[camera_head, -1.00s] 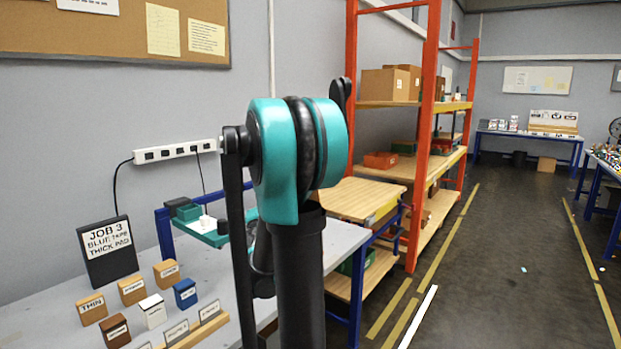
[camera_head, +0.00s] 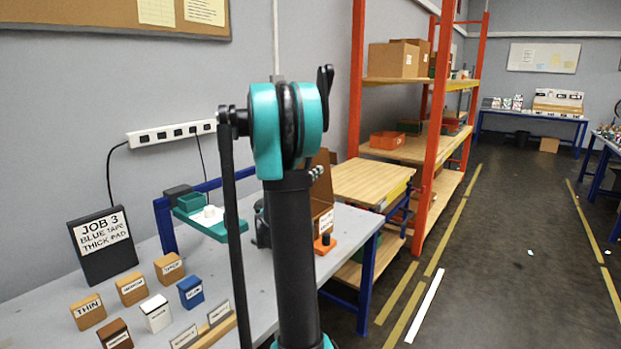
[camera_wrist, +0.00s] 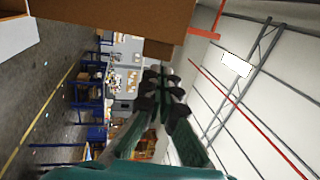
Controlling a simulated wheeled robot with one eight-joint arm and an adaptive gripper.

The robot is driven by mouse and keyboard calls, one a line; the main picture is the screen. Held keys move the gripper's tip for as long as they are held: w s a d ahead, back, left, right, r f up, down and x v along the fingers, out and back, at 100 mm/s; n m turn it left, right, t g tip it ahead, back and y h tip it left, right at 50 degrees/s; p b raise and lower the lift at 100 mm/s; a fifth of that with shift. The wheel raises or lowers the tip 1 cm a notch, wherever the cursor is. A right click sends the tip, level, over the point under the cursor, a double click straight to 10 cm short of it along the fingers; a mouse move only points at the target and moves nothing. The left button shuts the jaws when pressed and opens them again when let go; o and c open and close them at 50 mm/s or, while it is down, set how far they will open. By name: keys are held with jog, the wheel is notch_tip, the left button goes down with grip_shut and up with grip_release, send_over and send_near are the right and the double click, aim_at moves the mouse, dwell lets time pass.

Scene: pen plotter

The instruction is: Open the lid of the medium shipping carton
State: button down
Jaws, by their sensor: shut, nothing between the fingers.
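A brown carton (camera_head: 323,192) with white labels stands near the right end of the grey bench in the head view. My arm hides much of it. A brown panel rises at its top, and I cannot tell its exact lid angle. In the wrist view, which is turned sideways, a large brown cardboard panel (camera_wrist: 115,22) fills the top, close to the camera. My gripper (camera_wrist: 166,82) is shut and empty, below and right of that panel in the picture, apparently apart from it. My gripper is hidden behind my arm in the head view.
The bench (camera_head: 255,290) holds a job sign (camera_head: 100,245), small labelled blocks (camera_head: 157,312) and a teal tray (camera_head: 212,225). A small orange-and-black item (camera_head: 324,244) stands by the carton. An orange-framed shelf (camera_head: 432,150) with cartons stands behind.

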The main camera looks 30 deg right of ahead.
aim_at(333, 158)
jog(key=x, duration=0.8)
jog(key=x, duration=0.6)
jog(key=shift+r, duration=0.1)
jog(key=shift+a, duration=0.1)
